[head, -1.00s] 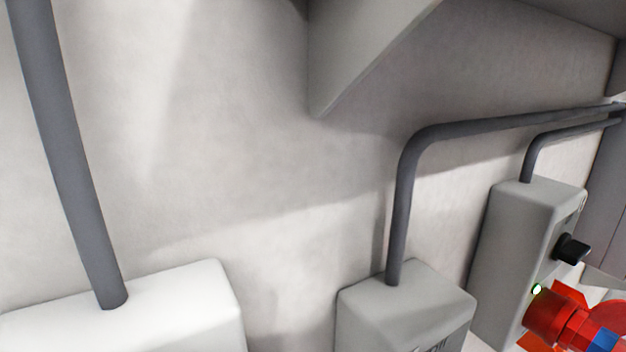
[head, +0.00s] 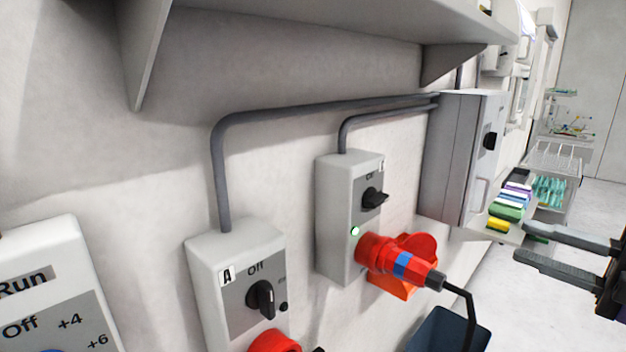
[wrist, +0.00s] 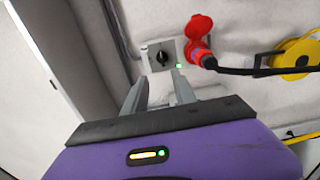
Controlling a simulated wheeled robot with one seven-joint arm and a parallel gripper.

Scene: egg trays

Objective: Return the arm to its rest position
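My gripper (head: 522,241) reaches in from the right edge of the head view. Its two dark fingers point left and stand apart with nothing between them. In the wrist view the two grey fingers (wrist: 157,88) also stand apart and empty, above my purple wrist housing. Beyond them are a wall switch box with a black knob and the red plug. I see no contact between the fingers and anything. Most of my arm is out of view.
On the wall are switch box A (head: 205,270), a second switch box (head: 335,210) with a green light, a red plug (head: 385,255) with a black cable, and a grey cabinet (head: 455,150). A shelf (head: 330,20) juts out above. A dark bin (head: 450,335) stands below. Pale floor shows at right.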

